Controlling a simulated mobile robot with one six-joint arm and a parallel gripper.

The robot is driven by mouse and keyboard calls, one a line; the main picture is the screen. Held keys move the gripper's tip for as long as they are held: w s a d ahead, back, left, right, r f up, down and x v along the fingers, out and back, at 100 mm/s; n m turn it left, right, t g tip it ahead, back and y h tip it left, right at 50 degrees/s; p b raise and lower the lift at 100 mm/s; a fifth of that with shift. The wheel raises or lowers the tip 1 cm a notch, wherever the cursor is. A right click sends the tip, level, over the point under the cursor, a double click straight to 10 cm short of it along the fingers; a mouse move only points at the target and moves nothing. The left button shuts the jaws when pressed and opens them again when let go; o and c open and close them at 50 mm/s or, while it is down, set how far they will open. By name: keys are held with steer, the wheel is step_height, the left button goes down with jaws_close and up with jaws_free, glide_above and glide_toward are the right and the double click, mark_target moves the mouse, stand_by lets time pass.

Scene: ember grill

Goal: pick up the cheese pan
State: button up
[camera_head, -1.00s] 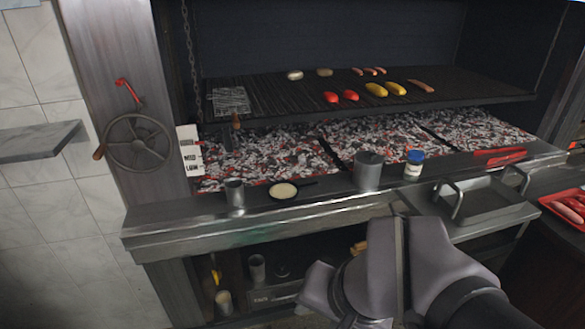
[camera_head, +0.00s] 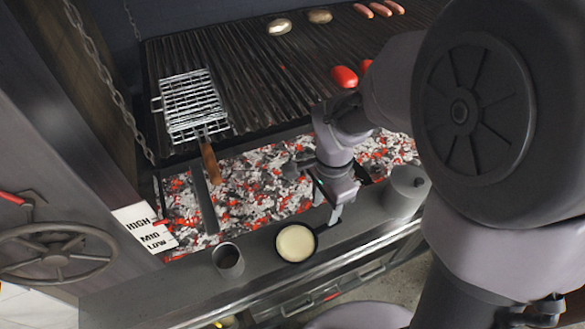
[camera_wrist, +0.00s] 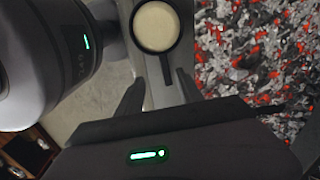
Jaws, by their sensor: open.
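The cheese pan (camera_head: 296,243) is a small round dark pan with pale cheese in it. It sits on the metal ledge (camera_head: 190,290) in front of the coals. In the wrist view the pan (camera_wrist: 156,27) is at the top, its dark handle pointing down toward my gripper. My gripper (camera_head: 328,206) is open and empty, just right of the pan at its handle side. In the wrist view the two fingers of my gripper (camera_wrist: 160,92) stand apart on either side of the handle's line. I cannot tell the exact height above the ledge.
A metal cup (camera_head: 228,261) stands left of the pan, and a larger grey canister (camera_head: 406,191) right of my gripper. Glowing coals (camera_head: 245,195) lie behind the ledge. A wire basket (camera_head: 192,105) with a wooden handle rests on the grill above.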

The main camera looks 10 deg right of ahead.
steer(key=b, duration=0.2)
glide_above(318, 230)
steer(key=f, duration=0.7)
steer(key=shift+s+d+f, duration=0.15)
steer(key=shift+s+d, duration=0.05)
steer(key=shift+s, duration=0.15)
steer(key=f+b, duration=0.2)
steer(key=f, duration=0.1)
steer(key=f+b, duration=0.1)
steer(key=f, duration=0.1)
steer(key=shift+w+a+f, duration=0.1)
steer(key=shift+w+a, duration=0.1)
steer(key=shift+w, duration=0.1)
jaws_close()
